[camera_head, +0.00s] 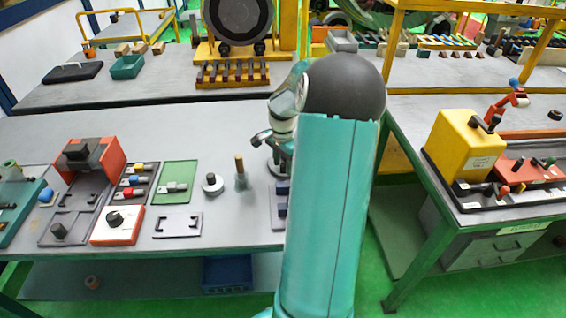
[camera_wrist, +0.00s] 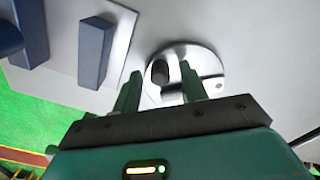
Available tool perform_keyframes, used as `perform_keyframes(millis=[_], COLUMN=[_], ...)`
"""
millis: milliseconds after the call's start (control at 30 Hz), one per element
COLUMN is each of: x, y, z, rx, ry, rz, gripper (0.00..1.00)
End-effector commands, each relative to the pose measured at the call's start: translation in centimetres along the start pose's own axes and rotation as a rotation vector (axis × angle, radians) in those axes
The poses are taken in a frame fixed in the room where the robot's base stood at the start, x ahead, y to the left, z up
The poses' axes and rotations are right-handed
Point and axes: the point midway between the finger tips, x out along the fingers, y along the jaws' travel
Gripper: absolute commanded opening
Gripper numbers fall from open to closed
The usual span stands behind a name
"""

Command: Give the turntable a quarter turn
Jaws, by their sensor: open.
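The turntable is a round silver disc (camera_wrist: 208,66) on the grey bench top in the wrist view. A dark upright peg (camera_wrist: 160,72) and a short grey bar stand on it. My gripper (camera_wrist: 160,84) is open, with its two green fingers apart. The peg shows between the fingertips, and the right finger overlaps the disc in the picture. I cannot tell whether either finger touches anything.
A light plate with dark blue blocks (camera_wrist: 95,52) lies left of the disc in the wrist view. In the head view a small round piece with a dark knob (camera_head: 212,183) and a brown-topped peg (camera_head: 240,170) stand left of my gripper. An orange machine (camera_head: 98,158) stands farther left.

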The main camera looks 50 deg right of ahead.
Motion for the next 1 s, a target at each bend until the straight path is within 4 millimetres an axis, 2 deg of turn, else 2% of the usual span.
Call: perform_keyframes(millis=[133,333,367,767,1000], x=[-0.02,-0.03,-0.03,-0.05,-0.07], y=[0.01,0.01,0.02,0.13,0.38], z=[0.0,0.0,0.0,-0.1,-0.33], rx=[0.0,0.0,0.0,-0.03,-0.107], ry=[0.0,0.0,0.0,0.001,0.0], rz=[0.0,0.001,0.001,0.001,0.0], gripper=[0.41,0.02,0.0,0.0,0.0])
